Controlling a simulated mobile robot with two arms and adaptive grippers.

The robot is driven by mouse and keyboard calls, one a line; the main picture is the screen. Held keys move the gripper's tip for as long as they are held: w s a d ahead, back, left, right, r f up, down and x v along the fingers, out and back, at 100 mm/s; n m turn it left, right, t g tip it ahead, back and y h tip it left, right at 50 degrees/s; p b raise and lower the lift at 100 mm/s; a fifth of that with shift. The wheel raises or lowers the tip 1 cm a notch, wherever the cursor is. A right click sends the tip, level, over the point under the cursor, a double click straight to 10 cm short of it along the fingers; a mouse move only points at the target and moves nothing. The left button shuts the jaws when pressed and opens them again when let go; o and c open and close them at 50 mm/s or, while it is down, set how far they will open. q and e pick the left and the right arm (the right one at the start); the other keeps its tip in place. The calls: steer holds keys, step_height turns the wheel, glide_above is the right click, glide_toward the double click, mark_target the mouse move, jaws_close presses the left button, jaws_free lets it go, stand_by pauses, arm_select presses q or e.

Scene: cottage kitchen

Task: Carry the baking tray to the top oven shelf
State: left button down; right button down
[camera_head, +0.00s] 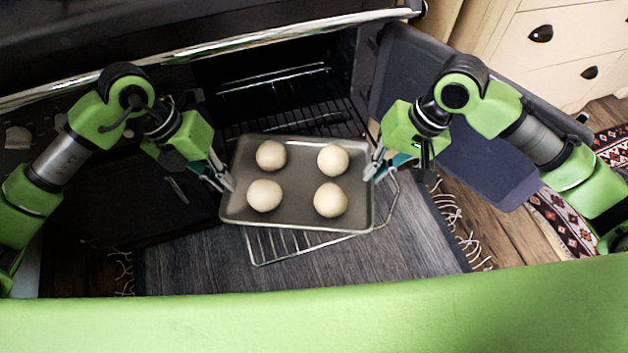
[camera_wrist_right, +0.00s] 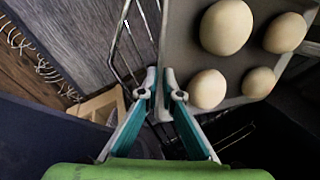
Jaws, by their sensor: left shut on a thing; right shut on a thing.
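The baking tray (camera_head: 300,222) is grey with a raised rim and carries several pale round dough balls (camera_head: 331,200). It looks about level in front of the oven opening (camera_head: 280,80), above a wire oven shelf (camera_head: 262,250) that sticks out toward me. My left gripper (camera_head: 228,186) is shut on the tray's left rim. My right gripper (camera_head: 372,175) is shut on the tray's right rim. In the right wrist view the right fingertips (camera_wrist_right: 160,92) meet at the edge of the tray (camera_wrist_right: 178,40).
The oven door (camera_head: 455,110) stands open to the right, close to my right arm. Cream drawers (camera_head: 560,45) are behind it. Another black wire rack (camera_head: 285,105) shows inside the oven. A grey rug (camera_head: 400,250) and a patterned rug (camera_head: 565,225) lie on the wooden floor.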

arm_select(q)
steer(key=shift+a+f, duration=0.1)
steer(key=shift+f, duration=0.25)
arm_select(e)
steer(key=shift+d+f, duration=0.15)
steer(key=shift+f, duration=0.25)
arm_select(q)
steer(key=c, duration=2.2)
jaws_free()
steer(key=shift+c, duration=0.2)
arm_select(e)
steer(key=c, duration=2.2)
jaws_free()
steer(key=shift+r, duration=0.1)
steer(key=shift+c, duration=0.2)
arm_select(q)
steer(key=shift+r, duration=0.15)
arm_select(e)
steer(key=shift+r, duration=0.1)
